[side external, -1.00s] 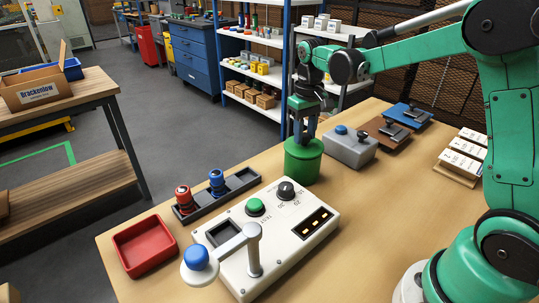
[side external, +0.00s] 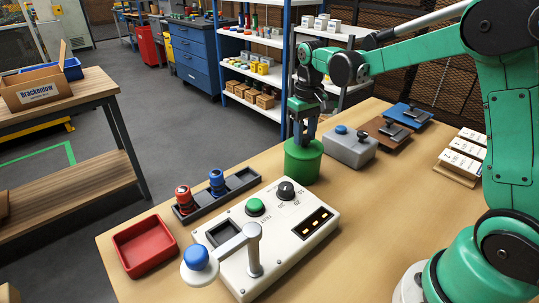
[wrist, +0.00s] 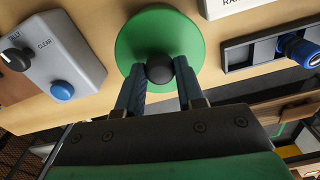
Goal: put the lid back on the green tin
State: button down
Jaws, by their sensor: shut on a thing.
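The green tin (side external: 303,167) stands upright on the bench, behind the white control box. Its green lid (side external: 304,146) is at the tin's top, level as far as I can see; no clear gap shows between them, but I cannot tell whether it is fully seated. In the wrist view the lid is a green disc (wrist: 159,30) with a round black knob (wrist: 159,69) in its middle. My gripper (side external: 303,139) points straight down above the tin. Its two fingers are shut on the knob from both sides. The tin's body is hidden under the lid in the wrist view.
A grey box with a blue button (side external: 350,147) stands close to the tin's right. The white control box (side external: 270,230), with its lever, is in front. A dark rack (side external: 240,182) with red and blue pieces and a red tray (side external: 144,245) lie left.

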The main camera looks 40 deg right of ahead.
dwell(0.4)
grip_release()
dwell(0.4)
jog(key=shift+r, duration=3.5)
grip_shut()
